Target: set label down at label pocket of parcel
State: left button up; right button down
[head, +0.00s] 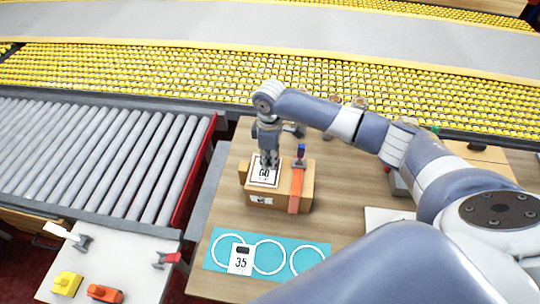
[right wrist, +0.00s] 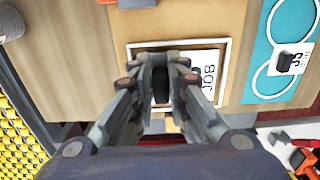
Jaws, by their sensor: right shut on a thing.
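The parcel (head: 307,186) is a brown box on the wooden table, with an orange strap across its right part. A white label marked JOB (right wrist: 207,82) lies over the parcel's top, within the pale outline of the label pocket (right wrist: 224,46). My right gripper (head: 267,163) points down at the label; in the right wrist view its fingers (right wrist: 161,85) are closed on a dark grip block at the label. The fingers hide much of the label. I cannot tell whether it touches the parcel. My left gripper is not in view.
A teal mat (head: 210,262) with white rings lies in front of the parcel, with a card marked 35 (head: 241,262) on it. A roller conveyor (head: 95,150) is at left, a yellow-studded belt (head: 180,70) behind.

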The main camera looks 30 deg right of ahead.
jog(key=shift+f, duration=0.1)
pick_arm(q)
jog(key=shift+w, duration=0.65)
pick_arm(e)
jog(key=c, duration=1.8)
grip_release()
jog(key=shift+c, duration=0.2)
pick_arm(q)
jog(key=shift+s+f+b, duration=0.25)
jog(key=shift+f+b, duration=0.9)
jog(key=shift+b, duration=0.05)
pick_arm(e)
notch_tip(320, 180, up, 12)
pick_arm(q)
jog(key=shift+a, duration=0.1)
